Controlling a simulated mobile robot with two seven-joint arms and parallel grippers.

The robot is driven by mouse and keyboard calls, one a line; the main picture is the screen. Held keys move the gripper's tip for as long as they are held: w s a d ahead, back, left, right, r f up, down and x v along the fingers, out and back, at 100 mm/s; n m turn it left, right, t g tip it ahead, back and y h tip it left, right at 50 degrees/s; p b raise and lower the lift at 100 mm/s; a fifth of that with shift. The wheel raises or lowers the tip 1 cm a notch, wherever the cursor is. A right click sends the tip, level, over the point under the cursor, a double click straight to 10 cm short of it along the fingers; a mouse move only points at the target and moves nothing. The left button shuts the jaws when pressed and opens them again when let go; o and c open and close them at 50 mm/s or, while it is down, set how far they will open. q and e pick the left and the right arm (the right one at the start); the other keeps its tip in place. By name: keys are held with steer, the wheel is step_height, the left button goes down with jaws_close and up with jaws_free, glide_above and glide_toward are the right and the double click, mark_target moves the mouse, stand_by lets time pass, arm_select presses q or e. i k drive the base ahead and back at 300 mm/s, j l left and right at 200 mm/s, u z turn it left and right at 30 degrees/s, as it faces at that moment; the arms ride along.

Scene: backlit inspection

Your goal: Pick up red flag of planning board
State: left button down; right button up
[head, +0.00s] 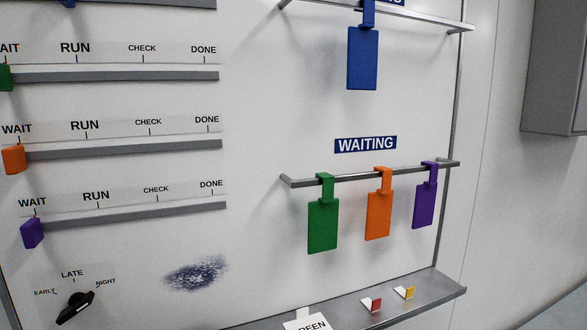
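The planning board (260,130) fills most of the head view. A small red flag (376,305) with a pale part at its left lies on the grey ledge (440,290) at the board's bottom right. A similar small yellow flag (409,293) sits just to its right, apart from it. Neither of my grippers is in view, and nothing touches the red flag.
Above the ledge, green (323,226), orange (379,216) and purple (424,206) tags hang from a rail under a WAITING label. A blue tag (362,58) hangs higher. A white card (306,322) stands left of the flags. A grey box (556,65) is at upper right.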

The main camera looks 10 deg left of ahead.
mark_target(373, 306)
steer(key=i+l+u, duration=0.2)
steer(key=u, duration=0.2)
steer(key=i+l+u, duration=0.15)
steer(key=l+u, duration=0.2)
steer(key=i+l+u, duration=0.1)
steer(key=l+u, duration=0.65)
steer(key=i+l, duration=0.05)
